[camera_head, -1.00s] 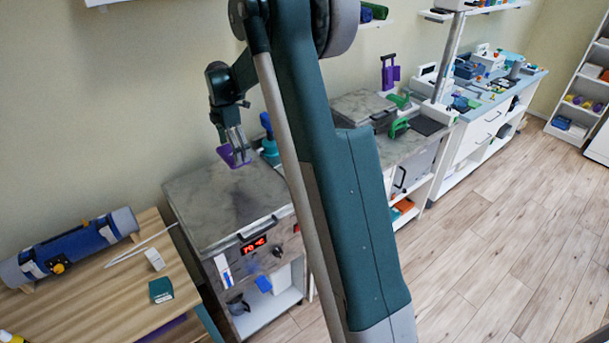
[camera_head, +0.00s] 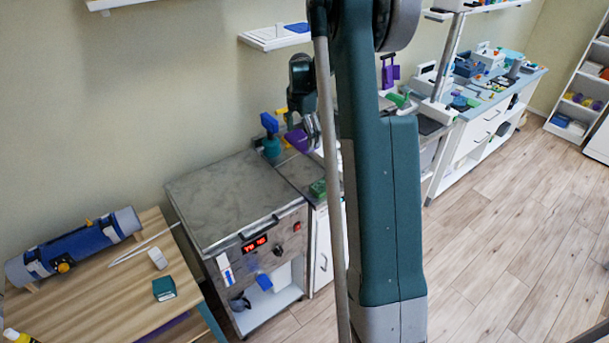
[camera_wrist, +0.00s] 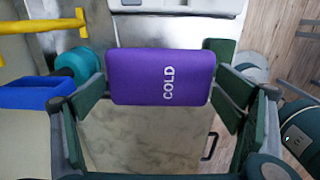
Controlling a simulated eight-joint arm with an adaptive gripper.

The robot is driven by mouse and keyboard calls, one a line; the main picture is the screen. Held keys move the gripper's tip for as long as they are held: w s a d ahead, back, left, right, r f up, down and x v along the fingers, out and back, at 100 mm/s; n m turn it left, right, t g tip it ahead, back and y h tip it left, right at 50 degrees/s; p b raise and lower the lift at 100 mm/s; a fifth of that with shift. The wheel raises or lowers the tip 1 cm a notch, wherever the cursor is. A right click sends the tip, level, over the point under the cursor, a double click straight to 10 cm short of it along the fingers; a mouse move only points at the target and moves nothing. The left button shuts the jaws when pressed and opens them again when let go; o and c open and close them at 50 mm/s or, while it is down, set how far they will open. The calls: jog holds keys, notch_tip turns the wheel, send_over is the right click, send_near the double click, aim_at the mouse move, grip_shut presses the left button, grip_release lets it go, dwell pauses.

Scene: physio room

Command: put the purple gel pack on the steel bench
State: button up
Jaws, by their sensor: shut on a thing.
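The purple gel pack (camera_wrist: 160,75), marked "COLD", is held between the green fingers of my gripper (camera_wrist: 165,85) in the wrist view. In the head view the pack (camera_head: 297,140) shows as a small purple patch under my gripper (camera_head: 311,128), partly hidden by it. They are in the air, right of a teal and blue object. A grey mottled metal-looking top (camera_head: 230,195) on a cabinet with a red display stands to the left. A narrower grey surface (camera_head: 298,172) lies right of it, partly hidden by my arm. I cannot tell which is the steel bench.
The teal object with a blue handle (camera_head: 270,125) stands close to the gripper at its left. A green item (camera_head: 318,187) lies on the narrower surface. A wooden table (camera_head: 100,285) with a blue roll is at the left. A wall shelf (camera_head: 275,38) is above.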

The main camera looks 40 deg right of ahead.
send_over(301, 172)
notch_tip(301, 172, down, 5)
jog(key=shift+d, duration=0.15)
jog(key=shift+w+f, duration=0.1)
jog(key=shift+f, duration=0.05)
jog(key=shift+f, duration=3)
jog(key=shift+f, duration=1.85)
jog(key=shift+f+b, duration=0.2)
jog(key=shift+b, duration=0.15)
jog(key=o, duration=0.9)
jog(key=shift+c, duration=0.2)
